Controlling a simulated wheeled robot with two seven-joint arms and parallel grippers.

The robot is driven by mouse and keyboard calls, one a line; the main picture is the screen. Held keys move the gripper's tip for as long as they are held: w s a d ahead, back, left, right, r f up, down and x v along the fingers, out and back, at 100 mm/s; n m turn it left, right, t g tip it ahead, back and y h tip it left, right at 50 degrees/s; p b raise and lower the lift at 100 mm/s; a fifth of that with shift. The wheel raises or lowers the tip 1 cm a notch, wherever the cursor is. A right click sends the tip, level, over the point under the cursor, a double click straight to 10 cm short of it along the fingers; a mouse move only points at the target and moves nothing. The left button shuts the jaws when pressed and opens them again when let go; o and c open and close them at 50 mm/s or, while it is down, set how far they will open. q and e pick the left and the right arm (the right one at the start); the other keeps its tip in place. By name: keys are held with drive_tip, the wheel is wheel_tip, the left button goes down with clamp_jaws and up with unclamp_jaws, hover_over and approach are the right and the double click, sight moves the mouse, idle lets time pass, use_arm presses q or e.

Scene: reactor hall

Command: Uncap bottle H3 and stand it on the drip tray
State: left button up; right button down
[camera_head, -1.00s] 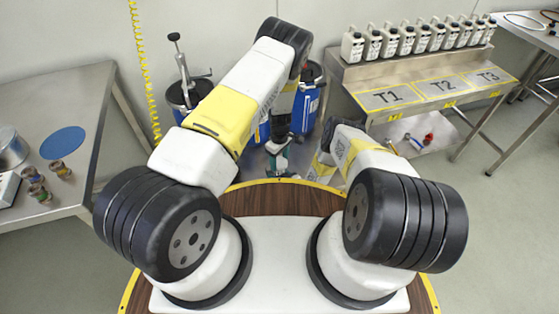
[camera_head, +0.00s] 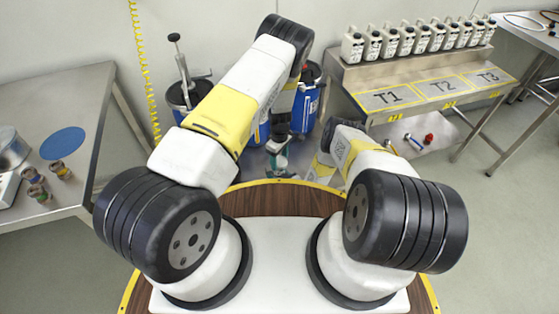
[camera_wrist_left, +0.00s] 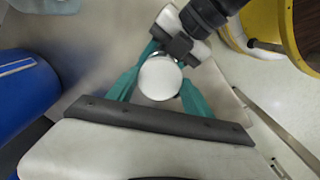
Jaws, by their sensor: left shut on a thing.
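My left gripper (camera_head: 279,158) reaches down in front of the base in the head view. In the left wrist view its green fingers (camera_wrist_left: 160,88) stand on either side of a round white thing (camera_wrist_left: 160,78), seen end-on, and are shut on it. I cannot tell whether this is bottle H3 or its cap; no label shows. My right gripper (camera_wrist_left: 172,48) comes in at the top of the left wrist view, close to the white thing, its jaws partly hidden. I cannot make out a drip tray.
A steel bench (camera_head: 432,112) at the right carries a row of white bottles (camera_head: 410,40) and mats T1 (camera_head: 388,97), T2 and T3. Blue drums (camera_head: 308,98) stand behind my left arm. A grey table (camera_head: 50,100) with a blue disc (camera_head: 63,142) is at the left.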

sight(279, 161)
use_arm(q)
drive_tip(key=shift+r, duration=0.7)
drive_tip(key=shift+r, duration=0.1)
drive_tip(key=shift+r, duration=1.9)
drive_tip(key=a+f+n, duration=0.2)
drive_tip(key=a+n, duration=0.9)
drive_tip(key=n, duration=0.1)
wheel_tip(279, 161, down, 18)
drive_tip(key=shift+r, duration=0.2)
